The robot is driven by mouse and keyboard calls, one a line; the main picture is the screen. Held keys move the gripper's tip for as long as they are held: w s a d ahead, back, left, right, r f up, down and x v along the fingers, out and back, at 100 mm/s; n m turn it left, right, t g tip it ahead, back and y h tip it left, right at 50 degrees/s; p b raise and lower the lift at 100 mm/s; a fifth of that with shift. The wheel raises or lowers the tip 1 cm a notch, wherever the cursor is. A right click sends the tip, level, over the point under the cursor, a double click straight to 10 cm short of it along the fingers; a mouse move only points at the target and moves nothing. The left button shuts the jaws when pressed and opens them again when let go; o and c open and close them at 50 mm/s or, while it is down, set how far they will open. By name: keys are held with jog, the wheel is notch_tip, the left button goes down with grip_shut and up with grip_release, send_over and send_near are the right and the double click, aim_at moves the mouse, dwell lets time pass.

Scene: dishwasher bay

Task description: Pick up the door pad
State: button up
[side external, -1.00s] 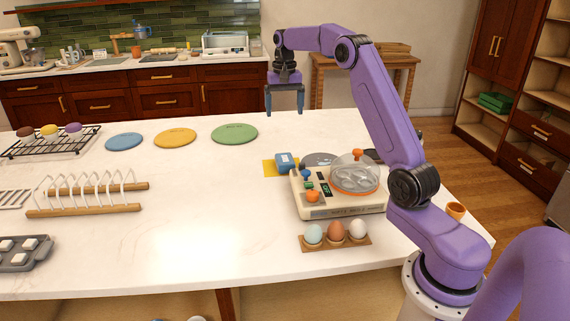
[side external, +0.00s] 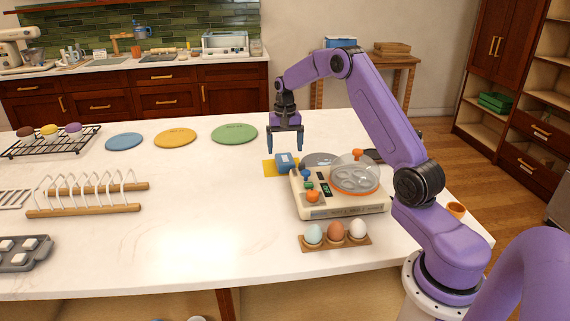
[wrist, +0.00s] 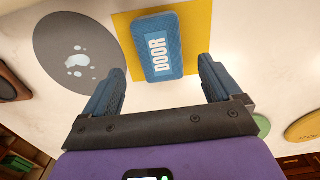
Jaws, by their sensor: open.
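The door pad (side external: 285,161) is a small blue block on a yellow square (side external: 269,168), just left of the white cooker-like appliance. In the wrist view the pad (wrist: 171,49) shows a "DOOR" label and lies ahead of the fingertips, between their lines. The yellow square (wrist: 202,22) shows around it. My gripper (side external: 285,147) is open and empty above and near the pad. In the wrist view its two blue fingers (wrist: 160,72) stand apart on either side, with no contact visible.
The appliance (side external: 342,204) with a clear dome stands right of the pad. A grey disc (wrist: 77,52) lies beside the yellow square. An egg tray (side external: 335,242) sits in front. Green (side external: 234,133), orange (side external: 175,138) and blue (side external: 124,141) discs lie left.

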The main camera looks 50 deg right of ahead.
aim_at(285, 158)
jog(key=shift+s+a+f, duration=0.1)
jog(key=shift+f, duration=1)
jog(key=shift+s+a+f, duration=0.1)
jog(key=shift+f, duration=1)
jog(key=c, duration=1.1)
jog(key=shift+w+r, duration=0.1)
jog(key=shift+r, duration=0.05)
jog(key=shift+r, duration=0.65)
jog(key=s+r, duration=0.1)
jog(key=r, duration=0.1)
jog(key=s+a+r, duration=0.1)
jog(key=s+r, duration=0.1)
jog(key=r, duration=0.1)
jog(key=s+r, duration=0.1)
jog(key=r, duration=0.1)
jog(key=shift+s+a+r, duration=0.25)
jog(key=shift+s+a, duration=0.05)
jog(key=shift+a, duration=0.1)
jog(key=s+a+r, duration=0.1)
jog(key=s, duration=0.1)
jog(key=s+a+r, duration=0.1)
jog(key=s, duration=0.2)
jog(key=s+a+r, duration=0.1)
jog(key=s+r, duration=0.1)
jog(key=s, duration=0.1)
jog(key=shift+s+a, duration=0.2)
jog(key=shift+a, duration=0.05)
